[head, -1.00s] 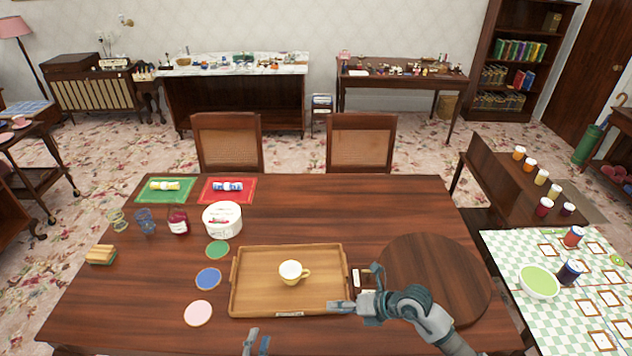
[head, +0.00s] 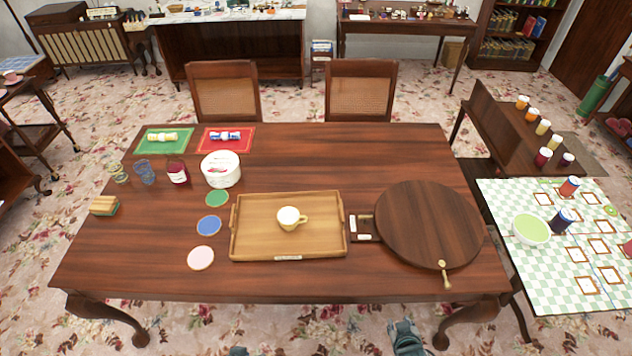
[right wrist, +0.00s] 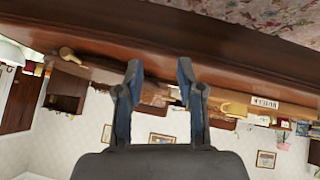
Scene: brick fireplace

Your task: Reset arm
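My right gripper (head: 405,335) is low at the bottom of the head view, in front of the table's (head: 330,282) near edge and clear of it. In the right wrist view its two fingers (right wrist: 159,80) stand apart with nothing between them. That view is upside down and faces the table edge. Only a small grey tip of my left gripper (head: 238,351) shows at the bottom edge of the head view, so its state is hidden. Neither gripper touches anything on the table, as far as visible.
A checked table (head: 545,290) stands right. Patterned floor is free in front.

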